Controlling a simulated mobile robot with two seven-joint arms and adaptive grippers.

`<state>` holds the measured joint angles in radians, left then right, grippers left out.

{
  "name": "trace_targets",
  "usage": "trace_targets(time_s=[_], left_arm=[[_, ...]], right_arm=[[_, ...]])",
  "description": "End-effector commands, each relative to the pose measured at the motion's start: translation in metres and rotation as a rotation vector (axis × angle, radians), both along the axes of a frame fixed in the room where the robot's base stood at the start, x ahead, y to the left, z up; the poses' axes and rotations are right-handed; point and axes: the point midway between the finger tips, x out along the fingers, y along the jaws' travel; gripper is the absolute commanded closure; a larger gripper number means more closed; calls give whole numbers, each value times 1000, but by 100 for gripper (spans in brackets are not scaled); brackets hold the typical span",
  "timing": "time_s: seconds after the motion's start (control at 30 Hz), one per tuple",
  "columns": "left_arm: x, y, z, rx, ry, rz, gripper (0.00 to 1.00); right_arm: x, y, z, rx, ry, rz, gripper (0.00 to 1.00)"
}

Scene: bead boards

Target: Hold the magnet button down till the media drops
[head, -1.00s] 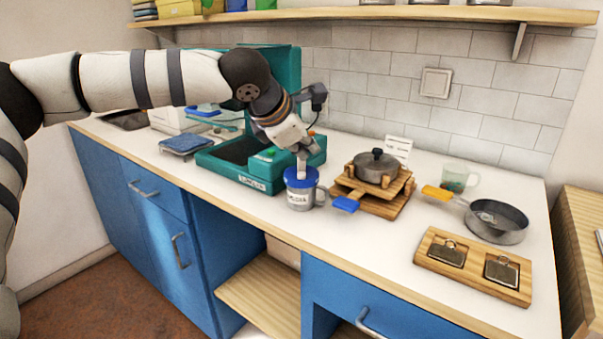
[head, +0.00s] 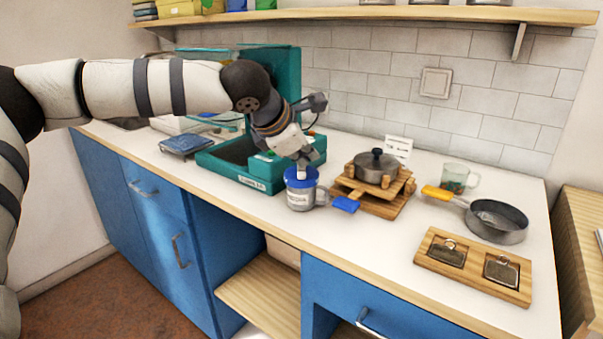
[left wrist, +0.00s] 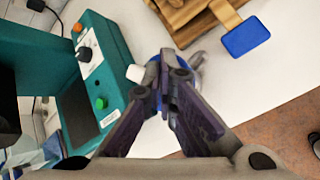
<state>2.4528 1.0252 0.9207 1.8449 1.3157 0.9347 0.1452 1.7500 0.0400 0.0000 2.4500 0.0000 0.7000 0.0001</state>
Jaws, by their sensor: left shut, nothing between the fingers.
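A grey mug (head: 299,198) with a blue top (head: 294,180) and a label stands near the counter's front edge, left of the wooden stand. A small pale upright piece (head: 301,173) shows at its top. My left gripper (head: 303,160) points down just above it; I cannot tell whether it touches. In the left wrist view the fingers (left wrist: 168,68) are shut and empty, covering most of the blue top (left wrist: 152,76), with a white piece (left wrist: 135,73) beside them. I cannot make out the magnet button or any media. My right gripper is out of view.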

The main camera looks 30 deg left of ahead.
Motion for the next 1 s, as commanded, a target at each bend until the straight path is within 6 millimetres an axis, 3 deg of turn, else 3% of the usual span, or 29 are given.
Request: trace_targets(time_s=[1.0], left_arm=[[0,0,-9,0,1,0,100]], right_arm=[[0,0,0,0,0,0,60]])
